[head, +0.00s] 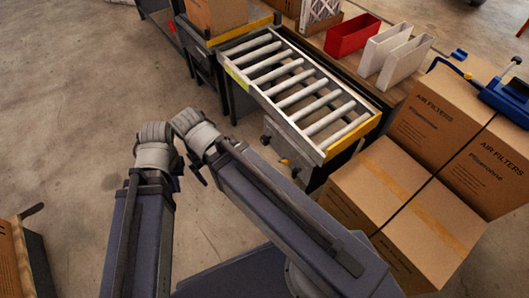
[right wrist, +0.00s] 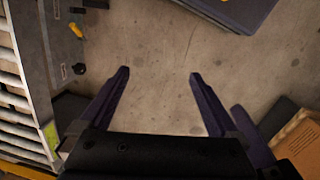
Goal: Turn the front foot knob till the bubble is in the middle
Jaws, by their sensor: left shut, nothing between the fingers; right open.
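The roller conveyor (head: 262,92) stands right of centre in the head view, and its rollers show at the left edge of the right wrist view (right wrist: 15,100). A small dark round knob (head: 266,140) sits low at its near side, and shows also in the right wrist view (right wrist: 79,69). A yellow-orange handle (head: 285,161) is beside it. A yellow-green strip (head: 237,78) lies on the conveyor's left corner; no bubble can be made out. My right gripper (right wrist: 158,75) is open and empty above bare floor.
Large cartons (head: 390,195) stand right of the conveyor, with a blue tool (head: 505,92) on top. A red bin (head: 352,35) and white bins (head: 400,55) stand behind it. A carton (head: 10,262) is at the lower left. The floor left of the conveyor is open.

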